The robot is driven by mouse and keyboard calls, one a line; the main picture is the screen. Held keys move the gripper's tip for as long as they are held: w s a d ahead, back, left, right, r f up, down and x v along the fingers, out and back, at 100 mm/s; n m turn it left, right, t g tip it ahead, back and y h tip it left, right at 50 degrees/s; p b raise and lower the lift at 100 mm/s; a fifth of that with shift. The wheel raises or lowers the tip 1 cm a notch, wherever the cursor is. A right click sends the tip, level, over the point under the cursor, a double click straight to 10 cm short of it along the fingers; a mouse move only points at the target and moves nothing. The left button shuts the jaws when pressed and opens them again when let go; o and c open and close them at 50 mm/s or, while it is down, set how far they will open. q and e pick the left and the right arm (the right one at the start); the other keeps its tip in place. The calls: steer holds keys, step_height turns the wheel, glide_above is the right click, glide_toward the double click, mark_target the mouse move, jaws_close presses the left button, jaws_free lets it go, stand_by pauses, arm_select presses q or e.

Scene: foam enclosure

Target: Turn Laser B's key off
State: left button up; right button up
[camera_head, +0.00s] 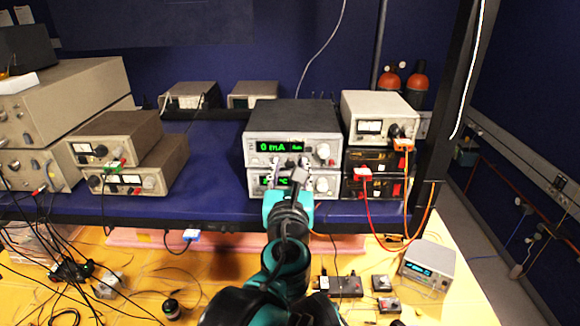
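Two silver instrument units are stacked in the middle of the shelf. The upper unit (328,133) shows a green "0 mA" display and has a round knob at its right. The lower unit (255,183) also has a green display, partly covered by my gripper, and a knob at its right. I cannot read a "Laser B" label, and no key can be made out. My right gripper is not in view.
To the right stands a grey meter unit (378,104) on black boxes with red and orange leads. More instruments (120,134) stand at the left. Below, a yellow table holds tangled cables, small boxes and a small display unit (428,263).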

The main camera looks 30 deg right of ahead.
arm_select(q)
jaws_close()
steer(key=shift+n, duration=0.5)
steer(key=n+b, duration=0.1)
steer(key=n, duration=0.3)
steer(key=n+b, duration=0.1)
steer(key=n, duration=0.7)
steer(key=shift+n+b, duration=0.4)
steer(key=shift+n, duration=2)
